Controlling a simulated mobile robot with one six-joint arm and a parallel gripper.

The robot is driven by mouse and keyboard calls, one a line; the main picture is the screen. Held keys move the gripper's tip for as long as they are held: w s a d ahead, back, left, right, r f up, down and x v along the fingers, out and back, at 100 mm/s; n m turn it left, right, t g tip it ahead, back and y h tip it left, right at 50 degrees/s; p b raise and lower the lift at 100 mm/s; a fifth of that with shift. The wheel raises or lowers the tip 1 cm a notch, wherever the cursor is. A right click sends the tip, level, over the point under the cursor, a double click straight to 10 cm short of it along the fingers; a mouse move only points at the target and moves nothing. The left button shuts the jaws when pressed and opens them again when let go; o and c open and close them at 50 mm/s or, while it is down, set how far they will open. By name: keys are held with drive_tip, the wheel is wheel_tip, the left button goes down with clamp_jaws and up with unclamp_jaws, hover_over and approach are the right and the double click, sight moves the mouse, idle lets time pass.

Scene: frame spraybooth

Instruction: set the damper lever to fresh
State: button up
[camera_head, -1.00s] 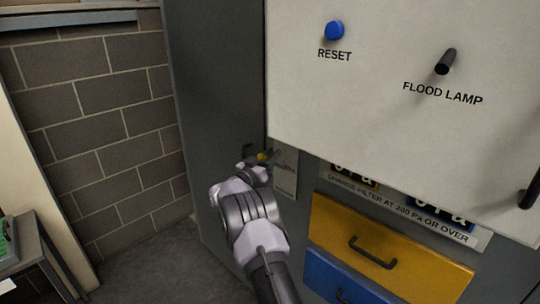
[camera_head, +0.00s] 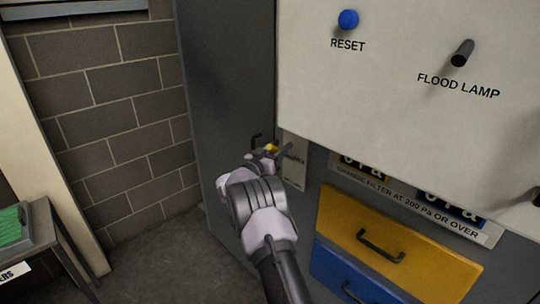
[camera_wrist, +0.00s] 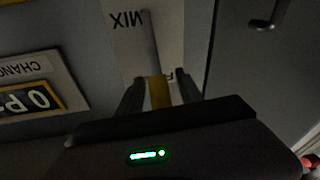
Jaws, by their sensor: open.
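The damper lever shows in the wrist view as a grey bar (camera_wrist: 152,45) with a yellow grip (camera_wrist: 159,92) at its end. It lies over a pale label plate (camera_wrist: 175,40) with upside-down lettering that reads "MIX"; a second word near the grip is mostly hidden. My gripper (camera_wrist: 160,93) is open, with one finger on each side of the yellow grip; whether either touches it I cannot tell. In the head view my gripper (camera_head: 266,150) is at the cabinet's left edge, where the yellow grip (camera_head: 271,148) shows small beside the plate (camera_head: 295,160).
A dark handle (camera_wrist: 266,22) sits close by on the grey panel. The white panel (camera_head: 390,60) with a blue reset button (camera_head: 348,19) and flood lamp knob (camera_head: 462,53) overhangs to the right. Yellow (camera_head: 390,240) and blue drawers are below. A side table (camera_head: 50,235) stands left; floor between is clear.

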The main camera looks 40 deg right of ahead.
drive_tip(key=v, duration=1.6)
drive_tip(key=shift+a, duration=0.3)
drive_tip(key=shift+w+r, duration=0.1)
drive_tip(key=shift+r, duration=0.05)
